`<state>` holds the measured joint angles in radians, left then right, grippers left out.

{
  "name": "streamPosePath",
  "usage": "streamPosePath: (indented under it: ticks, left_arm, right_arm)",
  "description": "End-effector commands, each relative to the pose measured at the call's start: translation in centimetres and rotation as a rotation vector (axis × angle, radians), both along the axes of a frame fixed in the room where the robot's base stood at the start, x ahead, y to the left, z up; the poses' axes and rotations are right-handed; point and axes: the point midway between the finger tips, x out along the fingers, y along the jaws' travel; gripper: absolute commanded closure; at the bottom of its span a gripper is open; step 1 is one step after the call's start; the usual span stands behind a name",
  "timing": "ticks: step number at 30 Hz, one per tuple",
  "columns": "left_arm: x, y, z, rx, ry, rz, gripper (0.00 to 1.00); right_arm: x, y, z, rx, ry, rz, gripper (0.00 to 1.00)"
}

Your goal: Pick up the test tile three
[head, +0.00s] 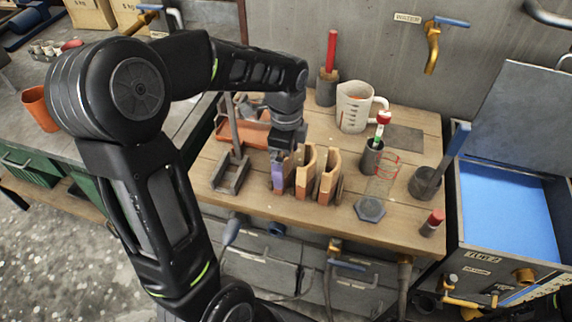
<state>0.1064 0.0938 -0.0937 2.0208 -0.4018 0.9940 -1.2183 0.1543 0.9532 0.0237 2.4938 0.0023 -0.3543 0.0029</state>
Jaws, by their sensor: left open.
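Several upright test tiles stand in a row on the wooden bench top. One has a purple lower part (279,178), one is tan with an orange-brown foot (304,178), and another tan one (327,182) stands to its right. I cannot read any number, so I cannot tell which is tile three. My left gripper (282,156) points down at the left end of the row, right at the purple tile's top. Its jaws are open; the fingers hide that tile's upper part, and I cannot tell whether they touch it. My right gripper is out of view.
A dark metal stand (232,172) is close left of the gripper, with an orange tray (228,133) behind. A measuring jug (354,108), a dark cup (371,158) and a hexagonal weight (370,208) stand to the right. A blue-filled tank (507,215) is far right.

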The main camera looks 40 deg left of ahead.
Motion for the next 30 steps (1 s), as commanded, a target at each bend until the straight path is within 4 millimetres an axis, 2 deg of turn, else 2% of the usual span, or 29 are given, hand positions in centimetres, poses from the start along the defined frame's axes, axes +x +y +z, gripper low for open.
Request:
streamPosePath:
  ticks: [18, 30]
  left_arm:
    - [0.00, 0.00, -0.22, 0.000, 0.000, 0.000, 0.00]
    - [-0.01, -0.01, -0.21, 0.000, 0.000, 0.000, 0.32]
  right_arm:
    - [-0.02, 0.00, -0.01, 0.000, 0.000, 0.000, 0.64]
    - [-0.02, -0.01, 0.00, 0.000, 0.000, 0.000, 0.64]
